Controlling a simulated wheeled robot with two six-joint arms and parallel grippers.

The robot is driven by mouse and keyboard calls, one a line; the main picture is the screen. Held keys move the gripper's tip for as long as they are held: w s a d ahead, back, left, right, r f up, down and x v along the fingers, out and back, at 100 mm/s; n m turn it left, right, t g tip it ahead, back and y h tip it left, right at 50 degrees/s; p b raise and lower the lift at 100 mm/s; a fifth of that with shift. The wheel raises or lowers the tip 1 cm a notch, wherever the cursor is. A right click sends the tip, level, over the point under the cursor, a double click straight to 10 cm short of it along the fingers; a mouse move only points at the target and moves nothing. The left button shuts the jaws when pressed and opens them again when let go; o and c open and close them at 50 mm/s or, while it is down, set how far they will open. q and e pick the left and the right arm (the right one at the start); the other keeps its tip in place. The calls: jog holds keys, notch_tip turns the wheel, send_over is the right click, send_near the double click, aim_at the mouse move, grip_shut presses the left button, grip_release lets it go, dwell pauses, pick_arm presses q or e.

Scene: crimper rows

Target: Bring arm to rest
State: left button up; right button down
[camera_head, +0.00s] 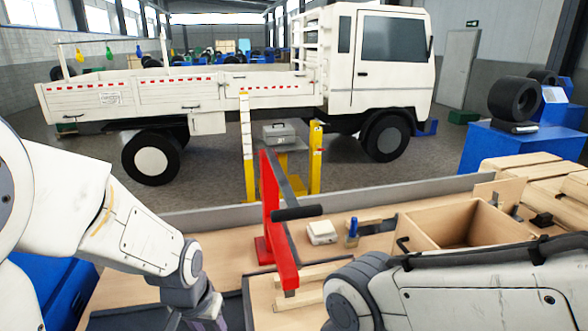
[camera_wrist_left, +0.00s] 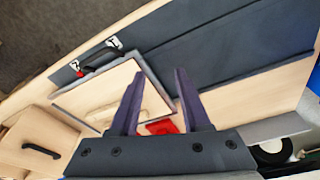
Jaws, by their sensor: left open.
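My left arm comes in from the left in the head view, with its gripper (camera_head: 208,318) low over the workbench (camera_head: 215,222) and cut off by the bottom edge. In the left wrist view its two dark fingers (camera_wrist_left: 158,88) stand apart with nothing held between them. Below them lie a pale wooden board (camera_wrist_left: 100,95) and a small red part (camera_wrist_left: 162,127). My right arm (camera_head: 470,285) reaches across the lower right of the head view, and its gripper is out of the picture. A red press (camera_head: 274,215) with a black-gripped lever (camera_head: 297,213) stands upright between the arms.
An open wooden box (camera_head: 455,222), a small white box (camera_head: 321,232) and a blue item (camera_head: 352,230) are on the bench to the right of the press. A dark mat (camera_wrist_left: 220,50) shows in the wrist view. A white truck (camera_head: 385,60) stands beyond the bench.

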pick_arm(q)
jog(key=s+d+r+m+g, duration=0.1)
jog(key=s+d+r+m, duration=0.2)
jog(key=s+d, duration=0.2)
jog(key=s+d+r+m+g, duration=0.1)
jog(key=s+d+r+m, duration=0.1)
jog(key=s+d, duration=0.4)
jog(key=s+r, duration=0.1)
jog(key=s, duration=0.2)
jog(key=shift+s+m+h, duration=0.4)
